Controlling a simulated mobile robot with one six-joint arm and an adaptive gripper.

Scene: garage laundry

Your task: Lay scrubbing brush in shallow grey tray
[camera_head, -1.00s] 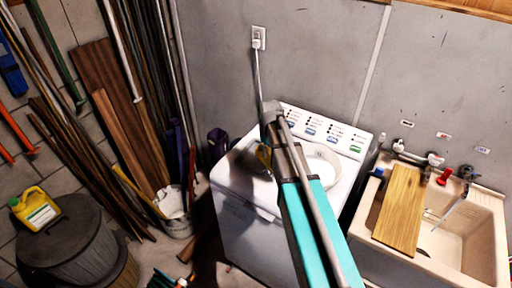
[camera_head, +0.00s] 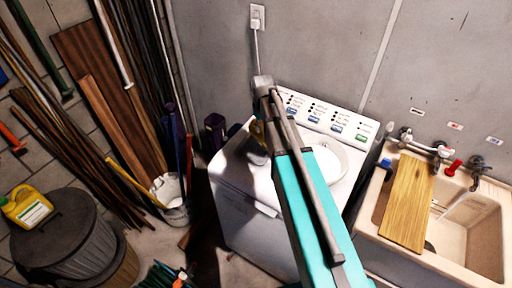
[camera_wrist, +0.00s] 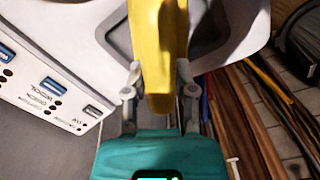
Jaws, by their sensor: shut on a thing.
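My gripper (camera_wrist: 160,92) is shut on a yellow thing, which I take for the scrubbing brush (camera_wrist: 158,45). It runs up and out of the top of the wrist view, and no bristles show. A shallow, pale round-edged dish (camera_head: 327,160) lies on the machine, partly behind my arm. A grey surface with a pale rim (camera_wrist: 120,38) lies below the brush in the wrist view; I cannot tell whether brush and surface touch.
The white washing machine (camera_head: 238,178) has a raised control panel (camera_head: 320,117) at the back. A sink (camera_head: 470,235) with a wooden board (camera_head: 408,205) stands to the right. A bucket (camera_head: 172,200), leaning planks (camera_head: 120,130) and a dark bin (camera_head: 65,240) crowd the left.

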